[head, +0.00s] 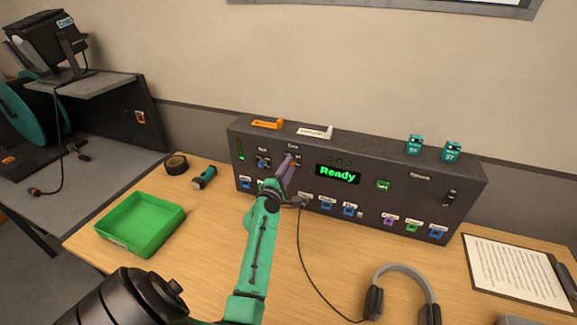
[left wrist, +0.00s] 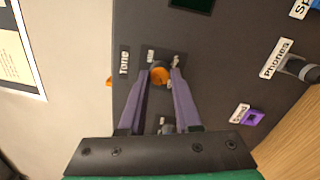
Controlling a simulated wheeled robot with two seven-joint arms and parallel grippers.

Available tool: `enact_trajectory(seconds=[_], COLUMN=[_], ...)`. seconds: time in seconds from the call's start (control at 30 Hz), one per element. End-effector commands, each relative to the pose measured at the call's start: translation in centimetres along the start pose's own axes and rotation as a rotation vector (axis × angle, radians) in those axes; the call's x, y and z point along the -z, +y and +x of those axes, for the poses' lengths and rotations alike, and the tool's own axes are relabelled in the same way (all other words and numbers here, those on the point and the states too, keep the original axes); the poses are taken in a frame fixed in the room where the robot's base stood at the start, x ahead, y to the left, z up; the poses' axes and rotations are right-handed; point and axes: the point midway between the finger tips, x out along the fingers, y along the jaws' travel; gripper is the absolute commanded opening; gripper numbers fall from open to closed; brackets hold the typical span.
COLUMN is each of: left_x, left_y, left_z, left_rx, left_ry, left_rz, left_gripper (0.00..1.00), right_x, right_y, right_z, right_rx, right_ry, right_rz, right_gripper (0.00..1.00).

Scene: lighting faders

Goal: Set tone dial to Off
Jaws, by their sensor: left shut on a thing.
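The tone dial (left wrist: 158,75) is a small orange knob on the dark control panel (head: 400,180), beside the "Tone" label (left wrist: 124,61). My left gripper (left wrist: 161,70) is shut on the dial, with one purple finger on each side of it. In the head view my left gripper (head: 292,160) reaches the upper left part of the panel's face and mostly covers the dial. Small position labels around the dial are partly hidden by the fingers, and I cannot tell where its pointer stands. My right gripper is not in view.
A lit "Ready" display (head: 338,174) is right of my gripper. Labelled sockets line the panel's lower edge, with a cable hanging from one. A green tray (head: 140,222), a tape roll (head: 176,165) and headphones (head: 402,290) lie on the wooden table.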

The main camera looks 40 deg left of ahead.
Motion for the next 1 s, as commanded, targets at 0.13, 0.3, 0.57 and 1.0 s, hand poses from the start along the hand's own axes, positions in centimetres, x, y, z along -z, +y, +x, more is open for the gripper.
enact_trajectory(seconds=[0.13,0.3,0.57,1.0], left_x=[0.02,0.05,0.04,0.03], left_y=[0.0,-0.08,-0.18,-0.25], left_z=[-0.03,-0.05,-0.06,-0.07], left_rx=[-0.002,-0.005,-0.007,-0.007], left_ry=[0.009,0.016,0.02,0.02], left_rz=[-0.102,-0.189,-0.251,-0.26], left_gripper=[0.0,0.0,0.0,0.36], right_x=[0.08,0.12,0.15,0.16], right_y=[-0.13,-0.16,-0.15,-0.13], right_z=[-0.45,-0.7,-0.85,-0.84], right_rx=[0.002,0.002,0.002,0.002], right_ry=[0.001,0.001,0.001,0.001], right_rz=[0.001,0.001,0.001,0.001], right_gripper=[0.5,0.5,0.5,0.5])
